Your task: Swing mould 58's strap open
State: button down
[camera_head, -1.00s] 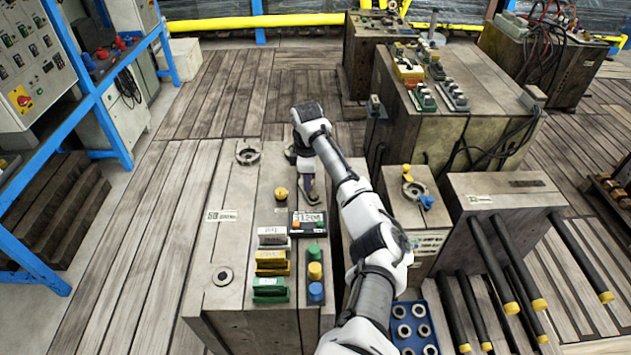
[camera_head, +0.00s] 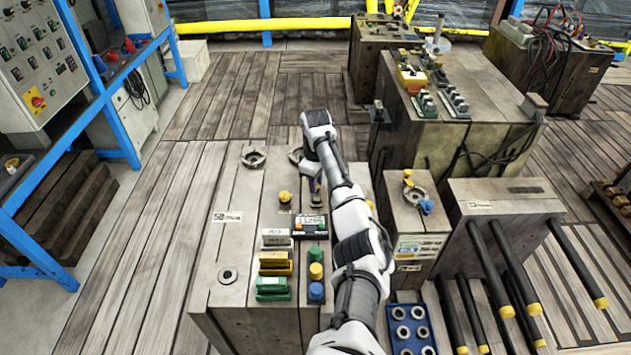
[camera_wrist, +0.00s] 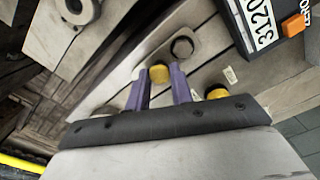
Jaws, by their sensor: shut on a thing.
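Mould 58 is the long grey-brown block (camera_head: 235,255) in the head view, with a "58" label (camera_head: 227,217) on its top. My gripper (camera_head: 316,188) reaches down onto its right part, beyond the number display; my arm hides some of that area. In the wrist view, the purple fingers of my gripper (camera_wrist: 162,88) stand on either side of a yellow knob (camera_wrist: 160,73) and are shut on it. The knob sits on a light grey strap (camera_wrist: 205,38) that also carries a dark round fitting (camera_wrist: 182,48). How far the strap is turned is hard to tell.
A second yellow knob (camera_wrist: 216,92) is close beside the right finger. The number display (camera_head: 311,225), coloured blocks (camera_head: 274,262) and buttons (camera_head: 316,271) stand on the mould's near top. Another mould (camera_head: 412,218) stands close on the right.

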jog(key=shift+d, duration=0.1)
jog(key=c, duration=1.2)
grip_release()
jog(key=shift+c, duration=0.2)
notch_tip(320, 180, up, 14)
jog(key=shift+b, duration=0.35)
jog(key=shift+f, duration=0.1)
